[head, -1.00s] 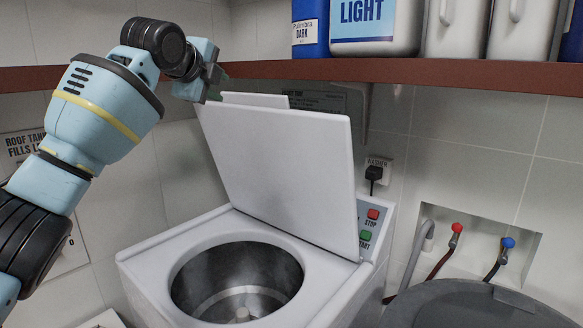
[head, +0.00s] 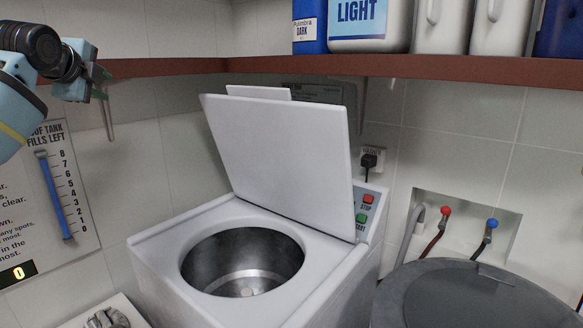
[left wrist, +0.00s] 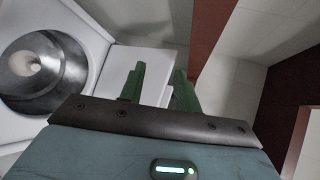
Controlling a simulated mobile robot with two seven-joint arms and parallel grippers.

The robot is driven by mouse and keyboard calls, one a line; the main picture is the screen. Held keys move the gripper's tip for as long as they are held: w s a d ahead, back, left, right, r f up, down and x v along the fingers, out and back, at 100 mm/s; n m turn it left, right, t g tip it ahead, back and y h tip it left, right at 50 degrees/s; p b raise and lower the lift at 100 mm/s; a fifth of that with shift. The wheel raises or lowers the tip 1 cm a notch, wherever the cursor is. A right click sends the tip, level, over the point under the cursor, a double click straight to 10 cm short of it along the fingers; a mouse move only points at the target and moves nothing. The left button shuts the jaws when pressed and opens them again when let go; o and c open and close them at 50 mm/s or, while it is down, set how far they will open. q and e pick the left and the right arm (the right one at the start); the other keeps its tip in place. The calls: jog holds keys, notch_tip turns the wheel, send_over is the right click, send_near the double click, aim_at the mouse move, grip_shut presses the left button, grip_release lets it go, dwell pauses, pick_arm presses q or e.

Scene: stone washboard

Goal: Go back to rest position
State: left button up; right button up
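My left gripper (head: 104,84) is at the upper left of the head view, in the air and clear of the washing machine. In the left wrist view its two green fingers (left wrist: 158,88) stand apart with nothing between them, so it is open and empty. The white washing machine (head: 160,262) stands in the middle with its lid (head: 285,165) raised and leaning back. Its metal drum (head: 243,262) looks empty, and the drum also shows in the left wrist view (left wrist: 70,68). My right gripper is not in view.
A red-brown shelf (head: 430,68) with a blue bottle (head: 310,28) and white containers (head: 440,25) runs along the wall. Taps (head: 445,211) and a dark round lid (head: 470,300) are at the right. A tank gauge sign (head: 60,190) hangs at the left, below the gripper.

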pick_arm(q)
notch_tip(320, 180, down, 26)
jog(key=w+n+g, duration=0.1)
jog(key=w+n, duration=0.1)
jog(key=w, duration=0.1)
jog(key=s+d+f+n+g, duration=0.15)
jog(key=s+f, duration=0.35)
jog(key=f, duration=0.8)
jog(key=s+d+f+n, duration=0.1)
jog(key=s+d+f, duration=0.3)
jog(key=f, duration=0.9)
jog(key=s+d+f+n+g+h, duration=0.1)
jog(key=s+f+n+g+h, duration=0.15)
jog(key=s+f, duration=1.55)
jog(key=s+d+f+n, duration=0.1)
jog(key=s+n, duration=0.1)
jog(key=s, duration=1.1)
jog(key=s+d+f+n, duration=0.1)
jog(key=s+f+n, duration=0.1)
jog(key=s, duration=1.1)
jog(key=d+n, duration=0.5)
jog(key=d, duration=0.7)
jog(key=shift+s+h, duration=0.2)
jog(key=shift+h, duration=0.15)
